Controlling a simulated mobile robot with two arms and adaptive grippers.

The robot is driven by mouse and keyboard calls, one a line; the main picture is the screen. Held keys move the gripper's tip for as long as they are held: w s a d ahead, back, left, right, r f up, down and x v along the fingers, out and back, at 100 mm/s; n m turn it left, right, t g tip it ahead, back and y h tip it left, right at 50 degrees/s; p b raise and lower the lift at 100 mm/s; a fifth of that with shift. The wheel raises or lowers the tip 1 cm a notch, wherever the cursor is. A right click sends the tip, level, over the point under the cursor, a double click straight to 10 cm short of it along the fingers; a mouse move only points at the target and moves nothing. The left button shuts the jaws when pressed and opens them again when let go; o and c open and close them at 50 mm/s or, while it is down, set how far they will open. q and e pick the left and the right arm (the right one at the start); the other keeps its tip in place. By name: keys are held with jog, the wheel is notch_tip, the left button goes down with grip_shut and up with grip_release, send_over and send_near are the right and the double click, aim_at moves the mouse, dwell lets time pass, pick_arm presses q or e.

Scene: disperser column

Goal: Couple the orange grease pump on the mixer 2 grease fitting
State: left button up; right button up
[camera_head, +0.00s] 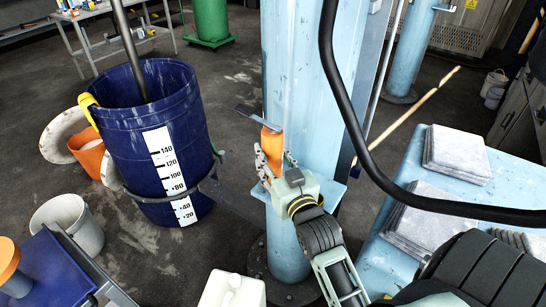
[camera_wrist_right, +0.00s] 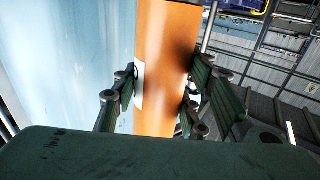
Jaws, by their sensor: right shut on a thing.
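The orange grease pump (camera_head: 271,146) is upright in my right gripper (camera_head: 271,168), in front of the light blue column (camera_head: 304,60). A grey metal lever (camera_head: 252,113) sticks out to the left at its top. In the right wrist view the orange barrel (camera_wrist_right: 164,70) stands between the dark fingers of my right gripper (camera_wrist_right: 165,100), which is shut on it. A white label shows on the barrel's left side. The column fills the left of that view. I cannot make out the grease fitting, nor whether the pump touches anything. My left gripper is not in view.
A blue barrel (camera_head: 188,105) with a white scale stands left, held by a grey ring clamp. A black hose (camera_head: 345,100) hangs down across the column to the right. A light blue table (camera_head: 415,170) with grey slabs (camera_head: 456,153) is at right. Buckets (camera_head: 68,222) stand lower left.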

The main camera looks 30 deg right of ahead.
jog(key=shift+f, duration=0.3)
dwell(0.7)
jog(key=o, duration=1.2)
jog(key=shift+s+f, duration=0.1)
jog(key=shift+f, duration=0.2)
jog(key=v, duration=1.2)
jog(key=shift+a+r, duration=0.1)
jog(key=shift+r, duration=0.15)
